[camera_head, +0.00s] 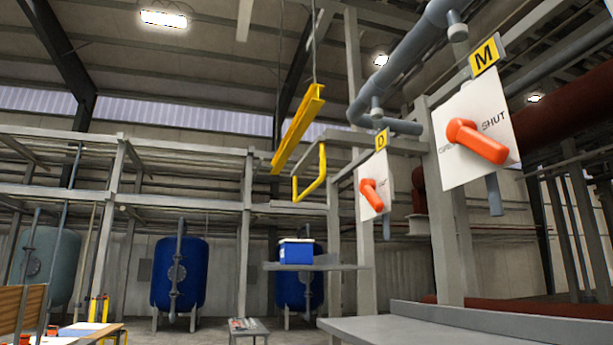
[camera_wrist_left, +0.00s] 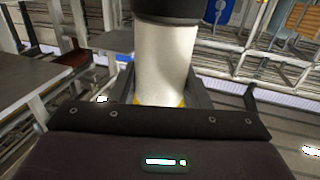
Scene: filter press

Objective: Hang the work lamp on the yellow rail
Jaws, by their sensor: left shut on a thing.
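In the left wrist view my left gripper (camera_wrist_left: 164,88) is shut on a pale cylindrical body with a dark collar, which I take to be the work lamp (camera_wrist_left: 166,60). Small yellow patches show at its base between the fingers. Its far end is out of the picture, so I cannot see a hook. In the head view a yellow bent bar (camera_head: 312,187), likely the yellow rail, sticks out from the grey frame left of the D panel. A yellow I-beam (camera_head: 299,128) hangs on a cable just above it. Neither gripper shows in the head view, and the lamp is not seen there.
Panels with red handles, D (camera_head: 371,192) and M (camera_head: 476,135), stand right of the bent bar. A blue box (camera_head: 296,252) sits on a grey shelf (camera_head: 335,267) below it. A grey bench top (camera_head: 440,330) fills the lower right. Blue tanks (camera_head: 178,272) stand behind.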

